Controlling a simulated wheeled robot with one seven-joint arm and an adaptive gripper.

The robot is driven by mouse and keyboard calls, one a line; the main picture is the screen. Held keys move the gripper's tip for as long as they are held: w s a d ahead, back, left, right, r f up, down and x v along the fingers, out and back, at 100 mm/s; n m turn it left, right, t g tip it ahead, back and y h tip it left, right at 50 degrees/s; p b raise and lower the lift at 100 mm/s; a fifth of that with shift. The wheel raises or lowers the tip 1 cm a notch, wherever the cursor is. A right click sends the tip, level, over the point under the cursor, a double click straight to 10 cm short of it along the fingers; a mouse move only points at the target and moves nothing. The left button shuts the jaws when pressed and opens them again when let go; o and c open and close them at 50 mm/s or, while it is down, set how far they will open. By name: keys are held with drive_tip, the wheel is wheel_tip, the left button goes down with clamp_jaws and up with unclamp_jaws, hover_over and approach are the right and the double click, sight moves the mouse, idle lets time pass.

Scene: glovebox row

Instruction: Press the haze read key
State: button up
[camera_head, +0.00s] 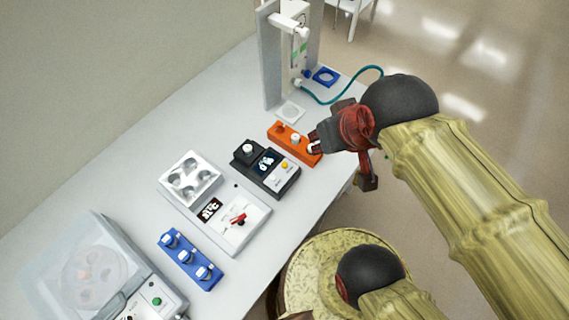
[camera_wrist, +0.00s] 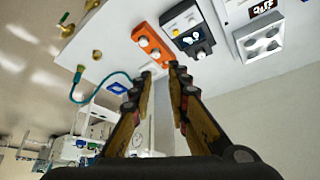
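A dark box (camera_head: 255,173) with a small lit display, a black-and-white knob, a yellow button (camera_head: 284,166) and a pale button (camera_head: 274,180) stands mid-bench in the head view. It also shows near the top of the wrist view (camera_wrist: 178,26). I cannot read any label, so I cannot tell which button is the haze read key. My gripper (camera_head: 313,143) is above the right end of the orange block, right of the dark box. In the wrist view its fingertips (camera_wrist: 162,72) are apart with nothing between them.
The orange block (camera_head: 281,133) with pale knobs stands beside the dark box. A white unit with a dial (camera_head: 232,235), a blue block with several knobs (camera_head: 190,257) and a clear-lidded device (camera_head: 105,270) stand left. A stand with a teal hose (camera_head: 345,92) is at the back.

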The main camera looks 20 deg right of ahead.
clamp_jaws()
drive_tip(key=shift+r, duration=0.1)
idle(1.2)
